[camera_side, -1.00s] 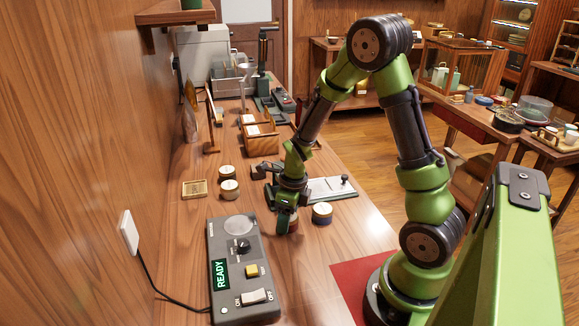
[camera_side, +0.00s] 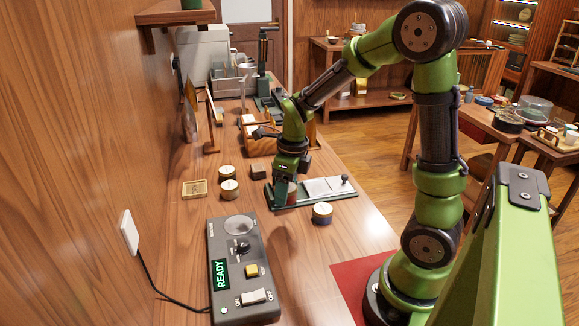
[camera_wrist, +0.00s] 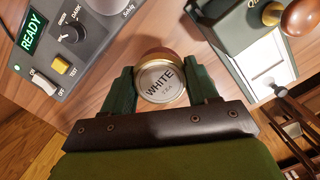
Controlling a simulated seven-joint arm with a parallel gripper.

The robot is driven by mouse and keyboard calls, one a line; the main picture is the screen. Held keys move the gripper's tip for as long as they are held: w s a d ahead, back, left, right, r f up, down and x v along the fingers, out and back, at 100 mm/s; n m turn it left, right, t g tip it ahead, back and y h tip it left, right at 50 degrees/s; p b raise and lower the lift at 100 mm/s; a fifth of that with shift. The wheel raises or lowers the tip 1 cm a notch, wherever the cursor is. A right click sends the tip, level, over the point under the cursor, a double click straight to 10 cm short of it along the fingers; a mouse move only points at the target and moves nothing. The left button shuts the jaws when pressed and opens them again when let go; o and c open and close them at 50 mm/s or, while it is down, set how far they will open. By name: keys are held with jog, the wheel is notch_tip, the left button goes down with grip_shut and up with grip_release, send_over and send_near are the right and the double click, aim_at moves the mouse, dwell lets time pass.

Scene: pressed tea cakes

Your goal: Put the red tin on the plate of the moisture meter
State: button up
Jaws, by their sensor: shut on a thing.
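My gripper (camera_side: 286,190) is shut on a round tin with a reddish side (camera_side: 292,195). The grey moisture meter (camera_side: 221,292) stands left of and nearer than my gripper, showing "READY". Its round plate (camera_side: 238,226) is bare at the far end. The meter also shows in the wrist view (camera_wrist: 92,45), upper left, with the plate mostly cut off.
A green-based board (camera_side: 335,196) lies behind my gripper. Bare tabletop separates the blue-sided tin from the meter.

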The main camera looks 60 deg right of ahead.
jog(key=s+a+n, duration=0.2)
jog(key=a, duration=0.3)
jog(key=n, duration=0.1)
send_over(237, 224)
jog(key=s, duration=0.1)
notch_tip(237, 224, down, 3)
jog(key=shift+s+r, duration=0.1)
jog(key=shift+r, duration=0.1)
jog(key=f, duration=0.2)
jog(key=shift+w+f, duration=0.35)
jog(key=shift+w, duration=0.05)
jog(key=shift+f, duration=0.45)
jog(key=shift+f, duration=0.2)
jog(key=o, duration=1.1)
jog(key=shift+c, duration=0.2)
